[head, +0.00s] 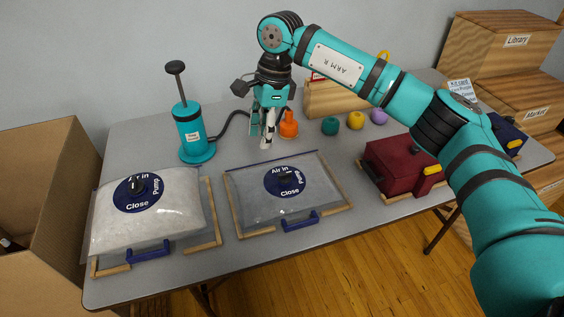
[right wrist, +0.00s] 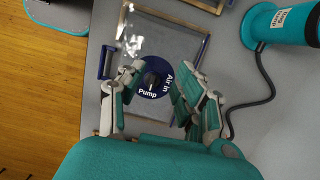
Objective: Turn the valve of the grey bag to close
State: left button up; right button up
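The grey bag (head: 255,208) lies flat on the table in the middle of the head view. Its round blue valve (head: 291,182) is marked Air in, Pump and Close, with a dark knob at its centre. In the right wrist view the valve (right wrist: 153,83) shows between the fingers, and a pale mark on its knob appears to face Pump; Close is not readable there. My right gripper (head: 267,130) hangs pointing down above the table, behind the valve in the head view. It is open and empty, apart from the valve. My left gripper is not in view.
A puffed white bag (head: 150,222) with a similar valve lies to the left. A teal pump (head: 194,135) with a black hose stands behind it. An orange bottle-shaped thing (head: 289,126), yarn balls and a dark red bag (head: 400,165) are at right. A cardboard box (head: 40,180) stands far left.

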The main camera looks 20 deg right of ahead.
notch_tip(320, 180, up, 2)
jog(key=r+h, duration=0.1)
jog(key=h, duration=0.1)
send_over(285, 173)
notch_tip(285, 173, down, 18)
jog(key=shift+r+p, duration=0.2)
jog(key=shift+p, duration=0.5)
grip_shut()
